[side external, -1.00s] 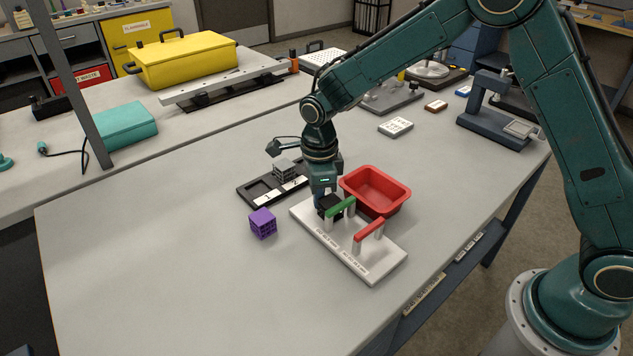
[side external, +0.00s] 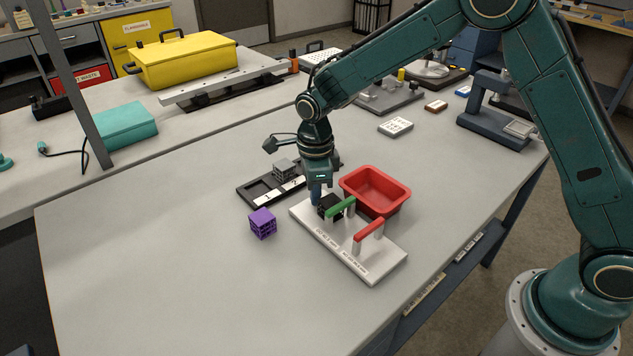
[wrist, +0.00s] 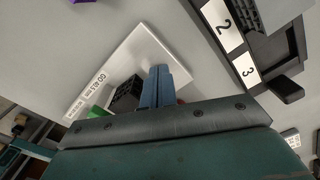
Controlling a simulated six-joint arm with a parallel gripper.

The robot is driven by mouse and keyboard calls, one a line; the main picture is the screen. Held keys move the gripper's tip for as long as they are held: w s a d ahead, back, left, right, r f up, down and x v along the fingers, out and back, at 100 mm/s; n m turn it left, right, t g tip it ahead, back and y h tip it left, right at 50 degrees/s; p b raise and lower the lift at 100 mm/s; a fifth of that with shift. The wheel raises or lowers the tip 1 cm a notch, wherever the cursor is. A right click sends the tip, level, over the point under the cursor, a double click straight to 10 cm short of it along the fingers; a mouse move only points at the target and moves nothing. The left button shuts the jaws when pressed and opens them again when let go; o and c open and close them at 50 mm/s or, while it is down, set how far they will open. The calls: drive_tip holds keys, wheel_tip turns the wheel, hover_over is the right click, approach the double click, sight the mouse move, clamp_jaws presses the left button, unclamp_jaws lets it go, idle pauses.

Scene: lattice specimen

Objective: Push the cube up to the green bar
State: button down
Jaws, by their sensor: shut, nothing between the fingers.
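A black lattice cube (side external: 329,206) sits on the white board (side external: 376,263), close against the near-left side of the green bar (side external: 342,208). I cannot tell whether cube and bar touch. The green bar stands raised on white posts. My gripper (side external: 316,198) is shut and empty, its blue fingers pointing down just left of the cube. In the wrist view the closed fingertips (wrist: 157,72) are over the white board, with the black cube (wrist: 125,96) beside them. A small gap seems to show between fingers and cube. The green bar is mostly hidden there.
A red bar (side external: 369,229) stands farther along the board. A red bin (side external: 401,200) is right behind the board. A purple lattice cube (side external: 262,223) lies to the left. A black numbered tray (side external: 250,192) with a grey lattice piece (side external: 285,169) is behind. The table's left front is clear.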

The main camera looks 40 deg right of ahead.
drive_tip(key=shift+r, duration=3.4)
wheel_tip(320, 180, up, 14)
